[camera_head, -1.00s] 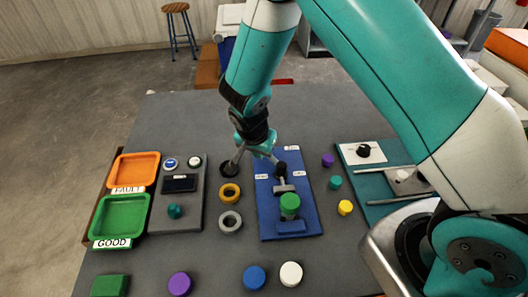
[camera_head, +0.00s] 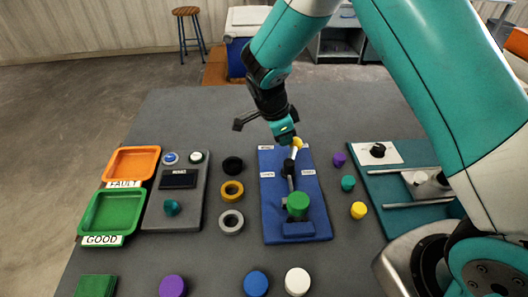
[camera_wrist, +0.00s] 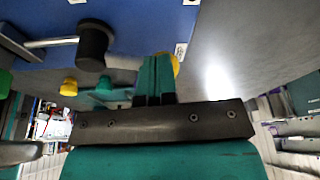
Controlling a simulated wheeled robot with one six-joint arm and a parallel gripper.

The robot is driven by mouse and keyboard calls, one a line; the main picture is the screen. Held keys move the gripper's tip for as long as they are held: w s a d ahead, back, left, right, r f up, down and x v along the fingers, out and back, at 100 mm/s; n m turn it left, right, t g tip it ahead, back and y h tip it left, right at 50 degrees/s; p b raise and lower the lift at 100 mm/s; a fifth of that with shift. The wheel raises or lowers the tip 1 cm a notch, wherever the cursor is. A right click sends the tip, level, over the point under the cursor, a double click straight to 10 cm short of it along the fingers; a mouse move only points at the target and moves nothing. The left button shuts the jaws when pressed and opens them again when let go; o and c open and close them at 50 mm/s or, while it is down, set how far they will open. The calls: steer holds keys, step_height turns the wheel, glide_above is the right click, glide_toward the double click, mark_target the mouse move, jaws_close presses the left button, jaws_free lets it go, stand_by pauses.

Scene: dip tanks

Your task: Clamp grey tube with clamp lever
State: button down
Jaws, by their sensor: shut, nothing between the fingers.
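The blue clamp board (camera_head: 271,222) lies in the middle of the table. On it a green-topped round piece (camera_head: 298,201) stands upright near the front. Any grey tube under that top is hidden from the head view. Behind it is the clamp's dark pivot knob (camera_head: 289,165). A pale lever arm (camera_head: 294,153) runs from there toward the board's back edge and ends in a yellow knob (camera_head: 297,143). My gripper (camera_head: 287,138) is shut and empty at this knob. The wrist view shows the yellow knob (camera_wrist: 175,66) partly behind the teal fingers (camera_wrist: 156,78); contact is unclear.
Black, yellow and grey rings (camera_head: 231,222) lie left of the board. Small purple, teal and yellow knobs (camera_head: 358,210) stand to its right. A teal fixture (camera_head: 390,225) is farther right. Orange and green trays (camera_head: 113,213) are at left. Several discs line the front.

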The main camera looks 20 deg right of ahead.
steer(key=shift+s+d+f+m+b, duration=0.15)
steer(key=shift+d+m+b, duration=0.25)
steer(key=shift+m, duration=0.3)
steer(key=shift+d, duration=0.35)
steer(key=shift+s+d, duration=0.15)
steer(key=a, duration=0.1)
steer(key=w+a+r, duration=0.1)
steer(key=a, duration=0.2)
steer(key=shift+w+a+r, duration=0.15)
steer(key=b+v, duration=0.1)
steer(key=v, duration=0.8)
steer(key=shift+w+r, duration=0.2)
steer(key=shift+r, duration=0.15)
